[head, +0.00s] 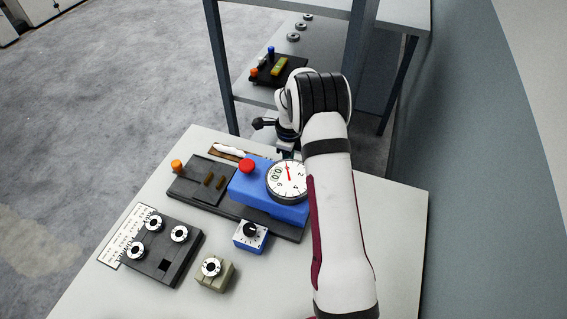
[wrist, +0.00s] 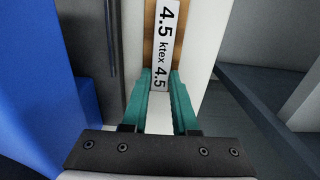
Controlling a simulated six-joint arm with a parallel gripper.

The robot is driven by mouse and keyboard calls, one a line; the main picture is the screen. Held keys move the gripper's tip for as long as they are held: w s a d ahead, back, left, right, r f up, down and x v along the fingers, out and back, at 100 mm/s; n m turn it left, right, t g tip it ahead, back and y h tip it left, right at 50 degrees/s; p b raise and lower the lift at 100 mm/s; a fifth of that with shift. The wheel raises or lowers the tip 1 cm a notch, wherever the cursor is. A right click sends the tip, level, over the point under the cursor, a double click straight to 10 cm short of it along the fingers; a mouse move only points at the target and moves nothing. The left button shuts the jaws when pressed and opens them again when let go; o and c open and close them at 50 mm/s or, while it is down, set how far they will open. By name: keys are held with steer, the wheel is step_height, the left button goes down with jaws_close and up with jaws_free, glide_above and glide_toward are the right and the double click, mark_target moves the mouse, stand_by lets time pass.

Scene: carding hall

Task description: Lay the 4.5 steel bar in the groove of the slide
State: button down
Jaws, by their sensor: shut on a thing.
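In the wrist view my gripper (wrist: 160,92) has its teal fingers closed on the 4.5 steel bar (wrist: 166,28), a pale strip marked "4.5 ktex 4.5". The strip runs up and away from the fingertips, with brown showing along its edges. The block carries a red button and a round dial (head: 288,181), and sits on a long dark base (head: 187,190). I cannot make out the slide's groove clearly.
A dark plate with several round pieces (head: 165,262), a small beige block (head: 214,276) and a blue knob box (head: 250,236) stand in front. An orange knob (head: 177,164) is at the left. A shelf frame (head: 224,70) rises behind. The table's front right is clear.

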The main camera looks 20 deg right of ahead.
steer(key=shift+r, duration=0.4)
step_height(320, 180, up, 3)
steer(key=shift+f, duration=0.1)
steer(key=s+d+r+n, duration=0.6)
steer(key=s+d+r, duration=0.35)
steer(key=r, duration=0.25)
steer(key=s+a+r+n, duration=0.1)
steer(key=a+r+n, duration=0.5)
steer(key=a+n, duration=0.4)
steer(key=s+a+r+n, duration=0.1)
steer(key=a+r+n, duration=0.55)
steer(key=n, duration=0.55)
steer(key=w+a+f+n, duration=0.2)
steer(key=n, duration=0.1)
steer(key=w+a+f+n, duration=0.2)
steer(key=n, duration=0.2)
steer(key=w+a+f+n, duration=0.2)
steer(key=w+n, duration=0.1)
steer(key=n, duration=0.1)
steer(key=shift+a+f, duration=0.15)
steer(key=shift+f, duration=0.15)
steer(key=w+a+f+n, duration=0.5)
steer(key=a+f+n, duration=0.35)
steer(key=n, duration=0.65)
glide_toward(209, 191)
step_height(209, 191, down, 6)
steer(key=shift+f, duration=0.15)
steer(key=shift+s+f, duration=0.1)
steer(key=shift+f, duration=0.05)
